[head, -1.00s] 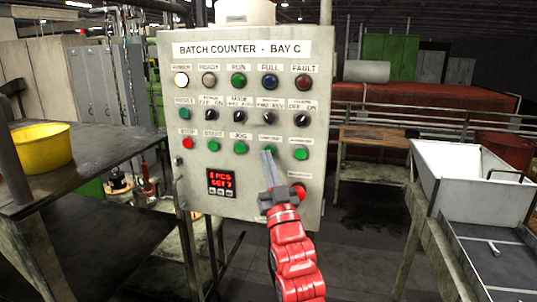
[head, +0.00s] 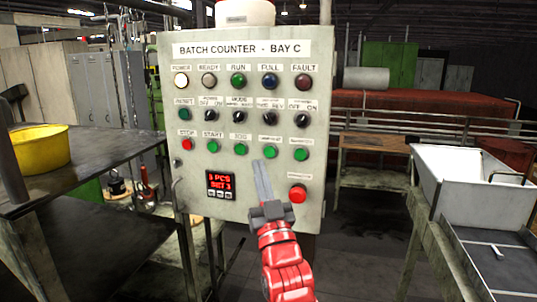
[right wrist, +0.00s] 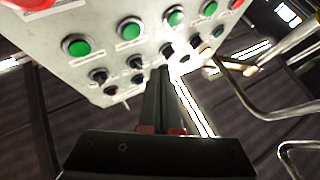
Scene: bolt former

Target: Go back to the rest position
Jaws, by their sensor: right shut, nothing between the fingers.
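My right gripper (head: 262,165) is shut and empty in front of the lower part of the control panel (head: 320,120). Its fingertips sit just below the row of green buttons, to the left of the red emergency-style button (head: 298,193). I cannot tell from the head view how far they stand off the panel. In the right wrist view the closed fingers (right wrist: 163,75) point up toward the panel's knobs and buttons. My left gripper is not in view.
The panel carries lamps, knobs, buttons and a small red display (head: 220,186). A yellow bowl (head: 40,148) stands on the dark table (head: 95,160) at left. A white bin (head: 465,180) is at right, with a wooden bench (head: 372,178) behind.

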